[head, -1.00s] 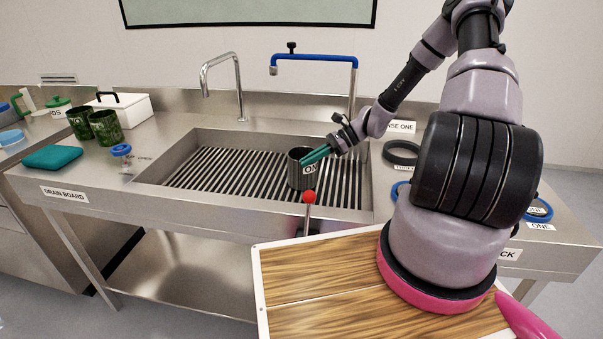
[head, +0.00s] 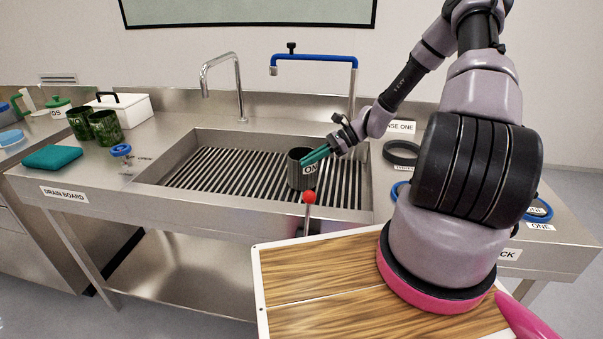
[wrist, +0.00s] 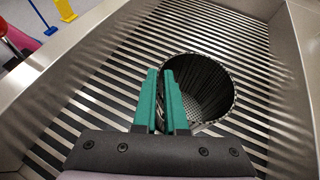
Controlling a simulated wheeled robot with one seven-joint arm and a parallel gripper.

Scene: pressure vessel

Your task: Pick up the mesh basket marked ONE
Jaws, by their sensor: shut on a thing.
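My gripper (head: 306,160) has green fingers that are shut on the basket's rim. In the wrist view the gripper (wrist: 165,75) has one finger inside the rim and one outside. The basket looks upright; whether its base touches the slatted sink floor I cannot tell.
The sink's slatted floor (head: 240,175) is otherwise clear, with steel walls around it. A red-knobbed lever (head: 309,197) is at the front edge. Green mesh baskets (head: 104,127) stand on the left drain board.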

